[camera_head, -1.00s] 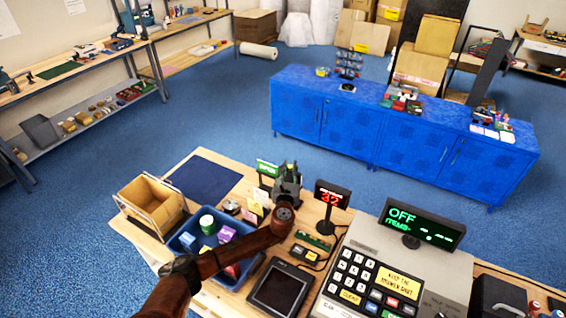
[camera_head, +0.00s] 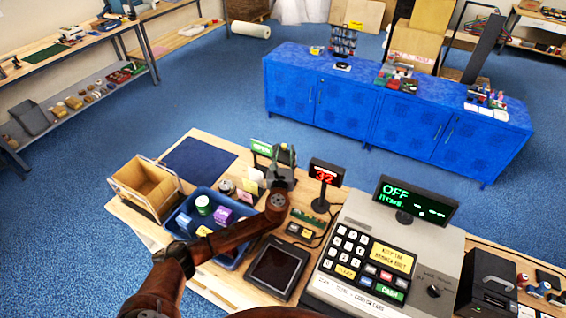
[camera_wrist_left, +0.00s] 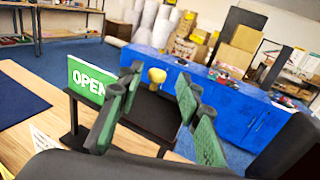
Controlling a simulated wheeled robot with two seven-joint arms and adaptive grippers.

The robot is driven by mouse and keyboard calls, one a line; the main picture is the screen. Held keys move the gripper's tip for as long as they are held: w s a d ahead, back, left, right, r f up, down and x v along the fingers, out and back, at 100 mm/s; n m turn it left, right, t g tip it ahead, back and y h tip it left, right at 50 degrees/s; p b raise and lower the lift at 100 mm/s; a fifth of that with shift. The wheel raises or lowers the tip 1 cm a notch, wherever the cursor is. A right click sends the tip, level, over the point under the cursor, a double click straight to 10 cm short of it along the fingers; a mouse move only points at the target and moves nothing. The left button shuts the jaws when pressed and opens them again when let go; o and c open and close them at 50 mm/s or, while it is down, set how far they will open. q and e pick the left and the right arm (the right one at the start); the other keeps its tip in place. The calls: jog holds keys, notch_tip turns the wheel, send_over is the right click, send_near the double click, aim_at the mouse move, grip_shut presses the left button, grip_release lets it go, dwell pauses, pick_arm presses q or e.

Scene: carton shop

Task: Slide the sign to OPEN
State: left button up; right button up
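The sign (camera_wrist_left: 92,80) stands on the wooden counter, with a green panel reading OPEN in white at its left end. It also shows in the head view (camera_head: 261,147). To the right of the lettering is a black panel (camera_wrist_left: 150,113) with a small yellow knob (camera_wrist_left: 157,75). My left gripper (camera_wrist_left: 160,84) is open, its green-padded fingers to either side of the knob in the left wrist view. I cannot tell whether either finger touches it. The left finger overlaps the last letter's edge. In the head view my left gripper (camera_head: 284,156) hides the sign's right part. My right gripper is out of view.
A red number display (camera_head: 327,173) stands right of the gripper, with a cash register (camera_head: 345,285) farther right. A blue bin (camera_head: 181,218) of goods and a wooden crate (camera_head: 130,180) sit to the left. A dark blue mat (camera_head: 200,157) leaves flat room behind.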

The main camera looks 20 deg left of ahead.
pick_arm(q)
jog(key=v, duration=0.9)
jog(key=shift+s, duration=0.1)
